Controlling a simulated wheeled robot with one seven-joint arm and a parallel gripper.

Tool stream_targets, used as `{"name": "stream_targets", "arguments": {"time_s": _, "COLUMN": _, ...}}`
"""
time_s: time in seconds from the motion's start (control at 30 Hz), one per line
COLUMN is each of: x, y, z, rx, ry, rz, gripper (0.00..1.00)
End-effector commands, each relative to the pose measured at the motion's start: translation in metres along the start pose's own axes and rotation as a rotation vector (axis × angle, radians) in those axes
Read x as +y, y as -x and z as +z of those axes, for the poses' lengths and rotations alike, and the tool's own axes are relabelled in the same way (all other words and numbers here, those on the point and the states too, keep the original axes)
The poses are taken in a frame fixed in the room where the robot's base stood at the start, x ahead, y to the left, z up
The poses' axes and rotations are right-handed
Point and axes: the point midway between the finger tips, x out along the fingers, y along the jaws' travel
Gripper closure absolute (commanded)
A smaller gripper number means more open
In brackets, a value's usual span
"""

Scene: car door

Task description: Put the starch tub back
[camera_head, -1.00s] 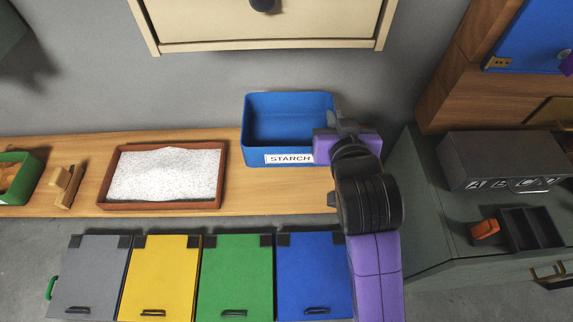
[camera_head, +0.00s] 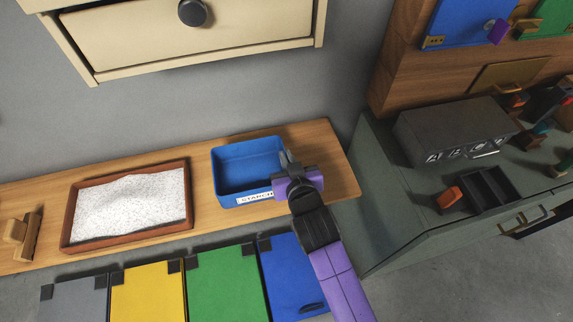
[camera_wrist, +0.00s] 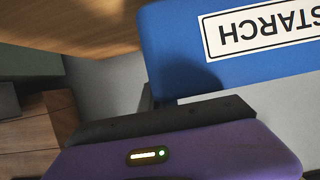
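The starch tub (camera_head: 232,188) is an open blue box with a white STARCH label on its front. In the head view it is upright and looks empty, over the wooden bench right of the tray. I cannot tell whether its base touches the bench. My gripper (camera_head: 286,160) is at the tub's right end, its dark fingers against the right rim, and seems shut on it. In the wrist view the blue tub (camera_wrist: 190,65) fills the upper right with its label upside down. The fingertips are mostly hidden there.
A brown tray (camera_head: 67,228) of white granules stands left of the tub. Grey, yellow, green and blue lidded bins (camera_head: 225,285) stand in front of the bench (camera_head: 340,175). A green cabinet (camera_head: 385,190) stands at the right. A cream drawer (camera_head: 130,40) hangs above.

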Motion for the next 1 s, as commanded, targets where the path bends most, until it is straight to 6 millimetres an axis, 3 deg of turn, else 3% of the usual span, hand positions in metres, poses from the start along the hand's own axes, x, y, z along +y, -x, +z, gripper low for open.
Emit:
{"name": "stream_targets", "arguments": {"time_s": 0.27, "x": 0.000, "y": -0.013, "z": 0.031, "rx": -0.001, "ry": -0.001, "rz": 0.000, "gripper": 1.00}}
{"name": "stream_targets", "arguments": {"time_s": 0.67, "x": 0.000, "y": -0.015, "z": 0.036, "rx": 0.001, "ry": -0.001, "rz": 0.000, "gripper": 1.00}}
{"name": "stream_targets", "arguments": {"time_s": 0.8, "x": 0.000, "y": -0.015, "z": 0.036, "rx": -0.001, "ry": 0.000, "rz": 0.000, "gripper": 0.75}}
{"name": "stream_targets", "arguments": {"time_s": 1.0, "x": 0.000, "y": -0.015, "z": 0.036, "rx": -0.001, "ry": 0.000, "rz": 0.000, "gripper": 0.75}}
